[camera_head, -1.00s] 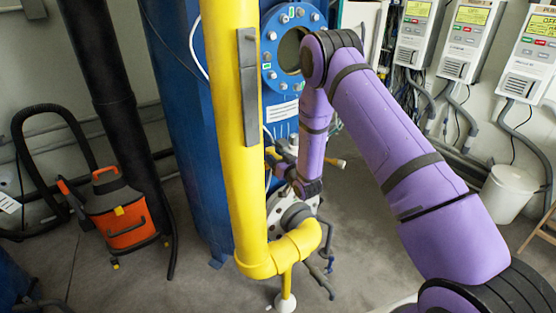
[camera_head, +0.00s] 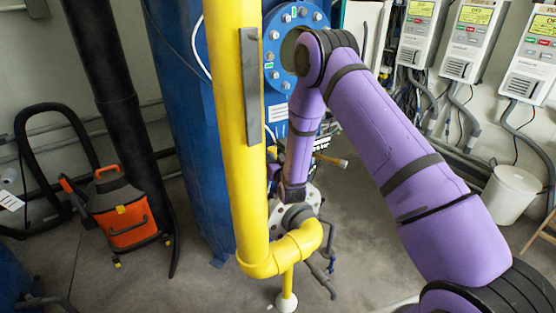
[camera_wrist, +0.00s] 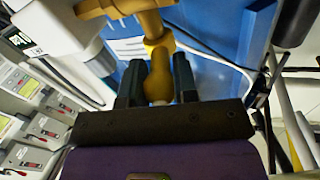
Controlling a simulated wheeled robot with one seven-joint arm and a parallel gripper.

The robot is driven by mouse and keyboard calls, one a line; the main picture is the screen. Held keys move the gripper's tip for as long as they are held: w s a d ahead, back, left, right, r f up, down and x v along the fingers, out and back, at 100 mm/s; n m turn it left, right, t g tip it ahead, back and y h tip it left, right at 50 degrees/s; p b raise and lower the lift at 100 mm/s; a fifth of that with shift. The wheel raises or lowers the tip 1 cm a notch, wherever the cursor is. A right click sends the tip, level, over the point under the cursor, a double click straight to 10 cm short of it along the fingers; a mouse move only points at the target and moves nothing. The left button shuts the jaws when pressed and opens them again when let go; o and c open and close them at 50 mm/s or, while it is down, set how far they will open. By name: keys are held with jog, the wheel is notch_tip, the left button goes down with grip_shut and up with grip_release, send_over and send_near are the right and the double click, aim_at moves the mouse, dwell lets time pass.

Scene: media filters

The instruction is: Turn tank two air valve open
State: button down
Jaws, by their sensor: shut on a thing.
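The air valve is a brass-yellow piece (camera_wrist: 158,78) in the wrist view, with a stem-like part running up to a wider yellow body (camera_wrist: 120,6) at the top edge. My gripper (camera_wrist: 157,72) has its two dark fingers on either side of the brass piece and is shut on it. In the head view my purple wrist hangs low beside the yellow pipe, and the fingers and their grip are hidden. The blue tank (camera_head: 184,120) stands behind the pipe, with a bolted round flange (camera_head: 271,56). No label shows which tank this is.
A thick yellow pipe (camera_head: 232,130) stands close in front of the tank and bends near the floor. An orange vacuum cleaner (camera_head: 122,212) is at left by a black pipe (camera_head: 112,80). Control boxes (camera_head: 470,40) line the right wall above a white bin (camera_head: 510,193).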

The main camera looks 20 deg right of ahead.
dwell(0.3)
jog(key=c, duration=0.9)
grip_release()
jog(key=shift+s, duration=0.1)
jog(key=s, duration=1)
jog(key=shift+s, duration=0.35)
